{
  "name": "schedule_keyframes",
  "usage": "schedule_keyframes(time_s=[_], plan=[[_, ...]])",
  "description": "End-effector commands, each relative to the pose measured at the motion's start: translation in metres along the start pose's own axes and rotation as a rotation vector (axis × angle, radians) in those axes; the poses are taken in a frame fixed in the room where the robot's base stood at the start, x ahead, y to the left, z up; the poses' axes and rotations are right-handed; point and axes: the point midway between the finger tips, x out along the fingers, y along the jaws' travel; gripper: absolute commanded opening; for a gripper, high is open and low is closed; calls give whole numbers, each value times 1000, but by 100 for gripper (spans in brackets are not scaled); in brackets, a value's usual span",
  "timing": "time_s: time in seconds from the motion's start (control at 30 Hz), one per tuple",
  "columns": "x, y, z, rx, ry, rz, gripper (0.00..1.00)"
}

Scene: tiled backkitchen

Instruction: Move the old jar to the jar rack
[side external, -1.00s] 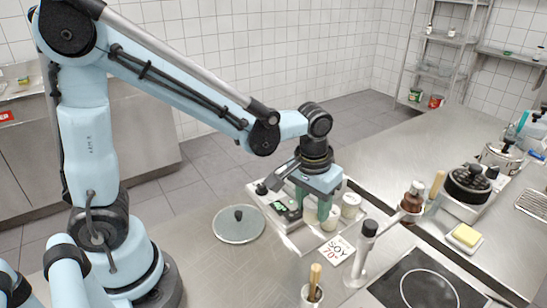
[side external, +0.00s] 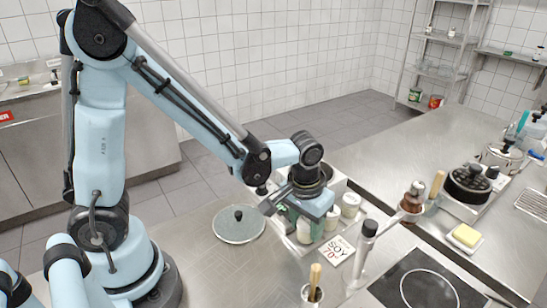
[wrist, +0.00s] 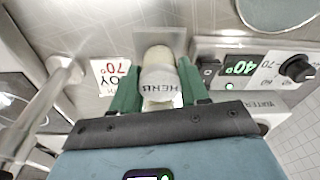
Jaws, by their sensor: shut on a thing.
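My gripper (side external: 306,222) is shut on a pale, cream-coloured jar (side external: 304,231), with green fingers on both sides. In the wrist view the jar (wrist: 158,60) has a grey band marked HERB, and my gripper (wrist: 155,88) grips it from either side. The jar appears roughly upright. I cannot tell whether its base touches the surface below. I cannot tell for sure whether this holder is the jar rack.
A card marked SOY 70° (side external: 338,248) lies near the held jar. A control box reading 40° (wrist: 240,68) stands close beside the fingers. A glass lid (side external: 238,224) lies to the left. A tap-like post (side external: 366,250) and a hob (side external: 425,285) are at right front.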

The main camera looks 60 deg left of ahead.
Motion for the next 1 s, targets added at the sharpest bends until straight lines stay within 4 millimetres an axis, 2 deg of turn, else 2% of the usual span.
schedule_keyframes(time_s=[0.97,1.0], plan=[[4,0,0,0,0,0,12],[4,0,0,0,0,0,51]])
